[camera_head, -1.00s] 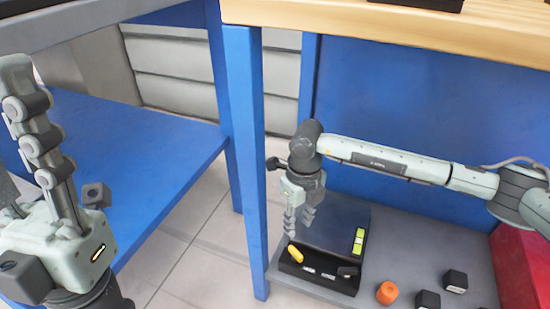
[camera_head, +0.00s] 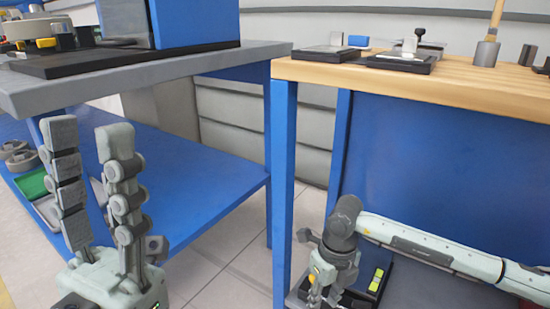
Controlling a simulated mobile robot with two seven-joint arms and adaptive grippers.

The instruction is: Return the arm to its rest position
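My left gripper (camera_head: 88,137) stands upright at the lower left, its two fingers pointing up and apart. It is open, with nothing between the fingers. My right arm comes in from the right at the lower edge. My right gripper (camera_head: 317,294) points down over the left part of a dark tray (camera_head: 350,299) on the lower shelf of the wooden-topped bench. Its fingertips are low in the picture and partly cut off, so I cannot tell whether they are open or shut.
The wooden bench top (camera_head: 450,85) carries dark trays and small tools. A grey-topped table (camera_head: 200,62) with a blue lower shelf (camera_head: 200,185) stands at the left. A blue bench leg (camera_head: 283,190) stands left of my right gripper.

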